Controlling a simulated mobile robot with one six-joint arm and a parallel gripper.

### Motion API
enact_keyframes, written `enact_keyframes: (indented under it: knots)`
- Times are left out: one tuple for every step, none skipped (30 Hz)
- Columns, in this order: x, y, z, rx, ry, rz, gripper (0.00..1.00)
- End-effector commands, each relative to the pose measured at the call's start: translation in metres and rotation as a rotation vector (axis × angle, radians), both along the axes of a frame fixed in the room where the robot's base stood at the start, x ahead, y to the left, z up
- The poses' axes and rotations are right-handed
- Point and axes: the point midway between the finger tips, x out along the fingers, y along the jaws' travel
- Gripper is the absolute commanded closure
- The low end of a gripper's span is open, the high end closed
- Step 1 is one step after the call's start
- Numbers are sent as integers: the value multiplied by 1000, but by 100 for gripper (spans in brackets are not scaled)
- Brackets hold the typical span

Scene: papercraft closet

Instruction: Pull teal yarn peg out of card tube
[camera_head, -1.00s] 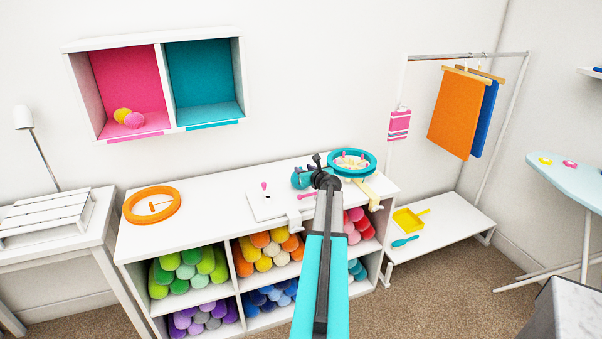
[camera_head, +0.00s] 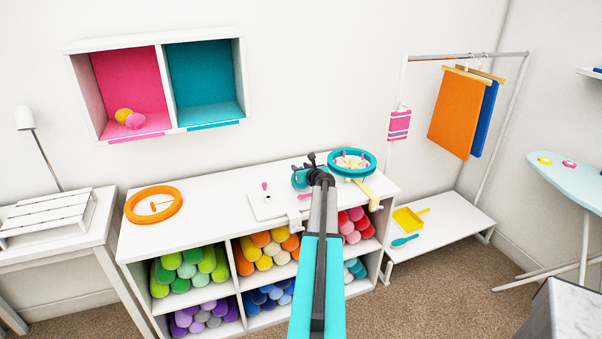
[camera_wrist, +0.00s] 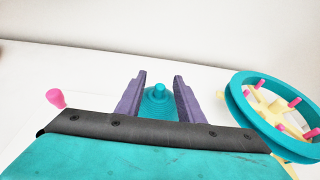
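The teal yarn (camera_wrist: 158,105) is a ridged, cone-like ball with a small teal knob, the peg top (camera_wrist: 159,88), standing up from it in the wrist view. In the head view the yarn (camera_head: 299,180) sits on the white cabinet top, partly behind my dark wrist. My gripper (camera_wrist: 160,77) has its two purple fingers on either side of the yarn and spread apart. I cannot tell whether either finger touches it. The card tube cannot be made out; the wrist body hides the lower part of the yarn.
A teal ring (camera_head: 352,163) with pink pegs stands close to the right. A pink peg (camera_wrist: 56,98) stands on the left. An orange ring (camera_head: 153,204) lies farther left on the white cabinet top (camera_head: 215,205). The wall rises behind.

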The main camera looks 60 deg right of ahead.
Motion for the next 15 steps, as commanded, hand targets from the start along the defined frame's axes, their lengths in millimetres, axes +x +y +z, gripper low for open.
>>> enact_keyframes:
  knots:
    - [0, 0, 0, 0, 0, 0, 66]
    - [0, 0, 0, 0, 0, 0, 66]
    - [0, 0, 0, 0, 0, 0, 66]
    - [0, 0, 0, 0, 0, 0, 66]
    - [0, 0, 0, 0, 0, 0, 66]
    - [0, 0, 0, 0, 0, 0, 66]
    - [0, 0, 0, 0, 0, 0, 66]
    - [0, 0, 0, 0, 0, 0, 66]
    - [0, 0, 0, 0, 0, 0, 72]
    - [0, 0, 0, 0, 0, 0, 77]
    - [0, 0, 0, 0, 0, 0, 82]
    - [0, 0, 0, 0, 0, 0, 89]
    - [0, 0, 0, 0, 0, 0, 94]
    - [0, 0, 0, 0, 0, 0, 99]
    - [0, 0, 0, 0, 0, 0, 100]
